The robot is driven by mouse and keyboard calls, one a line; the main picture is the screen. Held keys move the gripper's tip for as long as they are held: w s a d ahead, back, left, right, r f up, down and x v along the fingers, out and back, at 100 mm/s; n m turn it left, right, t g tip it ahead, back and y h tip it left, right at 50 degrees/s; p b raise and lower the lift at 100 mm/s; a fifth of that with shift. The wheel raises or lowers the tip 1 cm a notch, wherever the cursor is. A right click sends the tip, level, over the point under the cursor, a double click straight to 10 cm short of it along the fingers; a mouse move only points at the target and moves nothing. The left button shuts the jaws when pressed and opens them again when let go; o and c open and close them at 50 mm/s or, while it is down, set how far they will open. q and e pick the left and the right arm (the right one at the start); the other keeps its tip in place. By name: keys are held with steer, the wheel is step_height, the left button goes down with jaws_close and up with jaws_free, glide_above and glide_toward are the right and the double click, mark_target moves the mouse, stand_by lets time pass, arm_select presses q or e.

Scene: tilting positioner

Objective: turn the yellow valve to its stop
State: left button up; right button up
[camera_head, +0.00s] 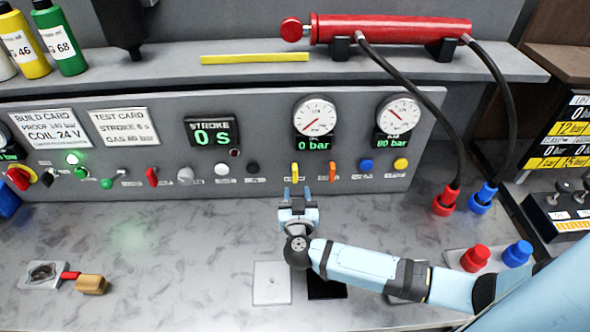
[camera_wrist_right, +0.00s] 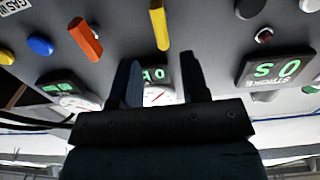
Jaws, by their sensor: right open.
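The yellow valve (camera_head: 294,172) is a small yellow lever on the grey panel, below the left gauge, and it hangs about upright. It also shows in the right wrist view as a yellow bar (camera_wrist_right: 159,26). My right gripper (camera_head: 297,191) is open and empty, just in front of and below the valve in the head view. In the right wrist view its two fingers (camera_wrist_right: 158,72) stand apart, with the lever beyond them, roughly in line with the gap. I see no contact with the valve. My left gripper is not in view.
An orange lever (camera_head: 332,171) is close right of the valve, and a black knob (camera_head: 252,168) is to its left. The left gauge (camera_head: 315,116) reads 0 bar, the right gauge (camera_head: 396,115) 80 bar. Two hoses and a red cylinder (camera_head: 390,29) are at the right. The bench in front is mostly clear.

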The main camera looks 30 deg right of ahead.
mark_target(295, 176)
steer(key=x, duration=0.8)
steer(key=shift+w+p, duration=0.25)
steer(key=shift+p, duration=0.15)
jaws_close()
